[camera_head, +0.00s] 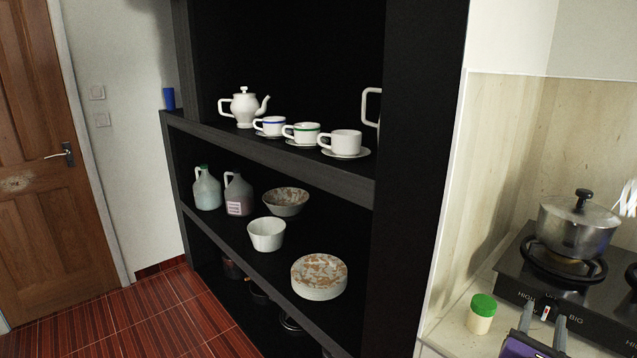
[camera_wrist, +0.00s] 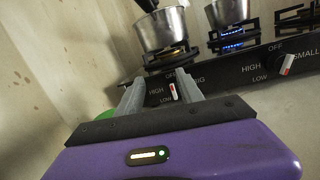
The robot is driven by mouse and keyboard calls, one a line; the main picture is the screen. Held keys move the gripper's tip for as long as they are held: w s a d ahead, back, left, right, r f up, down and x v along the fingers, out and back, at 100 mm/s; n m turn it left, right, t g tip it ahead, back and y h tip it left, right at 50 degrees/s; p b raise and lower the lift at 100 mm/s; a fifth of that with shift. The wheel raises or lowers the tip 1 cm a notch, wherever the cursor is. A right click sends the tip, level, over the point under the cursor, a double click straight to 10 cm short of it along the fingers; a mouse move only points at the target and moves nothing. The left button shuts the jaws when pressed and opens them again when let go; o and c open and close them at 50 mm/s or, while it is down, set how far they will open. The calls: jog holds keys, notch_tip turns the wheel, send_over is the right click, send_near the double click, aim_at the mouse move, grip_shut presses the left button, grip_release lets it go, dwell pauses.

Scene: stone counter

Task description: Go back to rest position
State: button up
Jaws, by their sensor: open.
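My gripper (camera_head: 544,333) is at the bottom right of the head view, in front of the black gas stove (camera_head: 590,310). In the wrist view my gripper (camera_wrist: 161,88) is open, with two grey fingers pointing at the stove's front panel (camera_wrist: 215,82). A knob with a red and white mark (camera_wrist: 173,92) shows between the fingertips. I cannot tell whether the fingers touch it. No object is held between the fingers.
A metal pot (camera_head: 577,226) stands on the near burner. Blue flame (camera_wrist: 233,44) burns under a second pot (camera_wrist: 227,11). A green-lidded jar (camera_head: 481,314) stands left of my gripper. A black shelf (camera_head: 420,150) with crockery is further left; red floor (camera_head: 150,325) lies open.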

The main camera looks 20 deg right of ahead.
jog(key=s+a+r+n+t+y, duration=0.1)
jog(key=s+a+n+t+y, duration=0.15)
jog(key=a+n, duration=0.6)
jog(key=s+a+r+n+t+y, duration=0.15)
jog(key=a+n+t, duration=0.3)
jog(key=n, duration=0.75)
jog(key=s+a+r+n+t+y, duration=0.1)
jog(key=s+a+n+t+y, duration=0.15)
jog(key=a+n, duration=0.6)
jog(key=s+a+f+n+g+y, duration=0.2)
jog(key=s+a+f+n+y, duration=0.2)
jog(key=s+a+n, duration=0.4)
jog(key=s+a+f+n+g+y, duration=0.2)
jog(key=s+a+f+n+y, duration=0.2)
jog(key=s+a+n, duration=0.5)
jog(key=s+n+y, duration=0.2)
jog(key=s+n, duration=0.1)
jog(key=shift+s+a+f, duration=0.2)
jog(key=shift+s+a, duration=0.1)
jog(key=shift+s, duration=0.1)
